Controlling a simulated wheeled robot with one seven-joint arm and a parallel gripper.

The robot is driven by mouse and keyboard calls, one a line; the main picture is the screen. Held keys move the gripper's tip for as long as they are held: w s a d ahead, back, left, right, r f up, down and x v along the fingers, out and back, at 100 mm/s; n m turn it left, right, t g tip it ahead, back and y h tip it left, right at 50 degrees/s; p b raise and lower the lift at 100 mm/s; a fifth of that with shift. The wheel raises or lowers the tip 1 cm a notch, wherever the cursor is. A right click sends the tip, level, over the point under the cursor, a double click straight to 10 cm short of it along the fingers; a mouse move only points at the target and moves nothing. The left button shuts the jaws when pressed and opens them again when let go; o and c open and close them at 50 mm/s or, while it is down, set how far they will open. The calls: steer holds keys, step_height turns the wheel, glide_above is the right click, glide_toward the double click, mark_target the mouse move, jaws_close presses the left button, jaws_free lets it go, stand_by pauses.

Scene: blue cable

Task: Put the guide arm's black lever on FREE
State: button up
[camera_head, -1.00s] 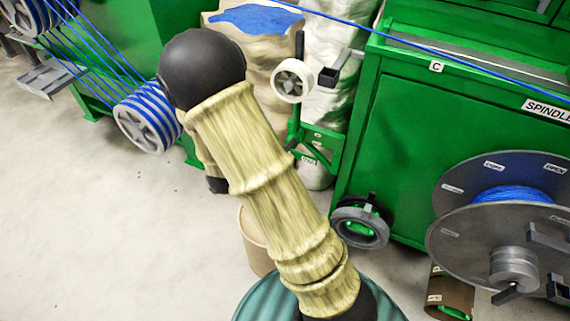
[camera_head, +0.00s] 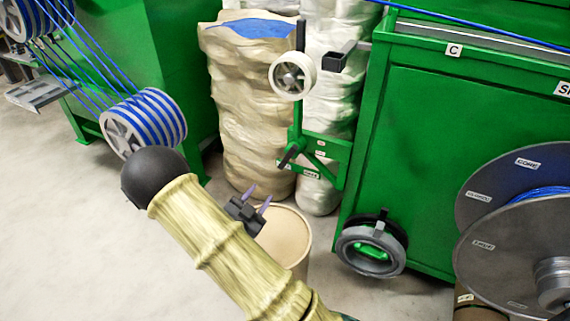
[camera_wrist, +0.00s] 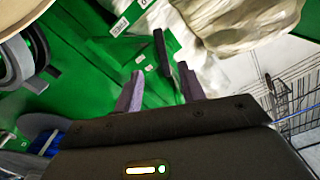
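The guide arm (camera_head: 322,152) is a green bracket on the front left of the green machine, with a pale wheel (camera_head: 292,74) above it. Its short black lever (camera_head: 288,156) slants down and left beside small white labels, too small to read surely. In the wrist view a black bar (camera_wrist: 162,52), apparently this lever, stands beyond the fingertips near white labels on green metal. My gripper (camera_head: 258,198) is open and empty, with purple fingertips apart. In the head view it appears below and left of the lever. In the wrist view the gripper (camera_wrist: 161,88) shows no contact with it.
A beige drum (camera_head: 290,235) stands close by my gripper. Wrapped sacks (camera_head: 250,110) stand behind the bracket. A grey ring-shaped handwheel (camera_head: 370,250) is on the green machine (camera_head: 440,140), with a large reel (camera_head: 520,210) at right. Floor at left is clear.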

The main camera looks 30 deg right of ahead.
mark_target(282, 165)
steer(key=b+x, duration=0.5)
steer(key=x, duration=1.1)
steer(key=shift+w+d, duration=0.15)
steer(key=shift+d, duration=0.05)
steer(key=shift+w+d+b, duration=0.3)
steer(key=shift+w+d, duration=0.05)
steer(key=shift+c, duration=0.2)
jaws_close()
